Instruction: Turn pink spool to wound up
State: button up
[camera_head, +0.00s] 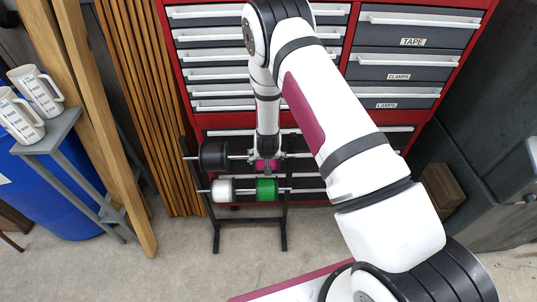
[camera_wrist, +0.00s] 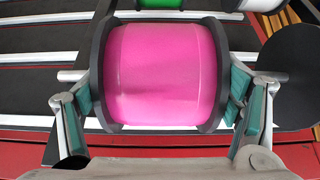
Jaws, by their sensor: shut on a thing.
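The pink spool (camera_wrist: 160,75) fills the middle of the wrist view, with a black flange at each end. It sits on the upper rod of a black rack, and shows small in the head view (camera_head: 270,164), partly hidden by my arm. My gripper (camera_wrist: 163,95) has one teal-padded finger at each end of the spool, against the flanges. It is shut on the spool. In the head view my gripper is above the spool from the back, its fingers too small to make out.
A black spool (camera_head: 213,156) is left on the same rod. A white spool (camera_head: 222,190) and a green spool (camera_head: 266,189) are on the lower rod of the rack (camera_head: 215,235). A red tool cabinet (camera_head: 350,40) stands behind. The floor in front is clear.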

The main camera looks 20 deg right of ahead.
jog(key=t+p, duration=0.1)
jog(key=s+f+t+p, duration=0.1)
jog(key=t+h, duration=0.1)
jog(key=t, duration=0.1)
jog(key=shift+s+a+f+p, duration=0.2)
jog(key=shift+s+f+p, duration=0.05)
jog(key=shift+f+p, duration=0.15)
jog(key=shift+w+f+t+h+p, duration=0.1)
jog(key=shift+f+t+h+p, duration=0.2)
jog(key=shift+t, duration=0.75)
jog(key=shift+f+t+h+p, duration=0.15)
jog(key=shift+f+t+h, duration=0.15)
jog(key=shift+t, duration=0.75)
jog(key=o, duration=1.1)
jog(key=shift+w, duration=0.1)
jog(key=v, duration=1.2)
jog(key=shift+f, duration=0.15)
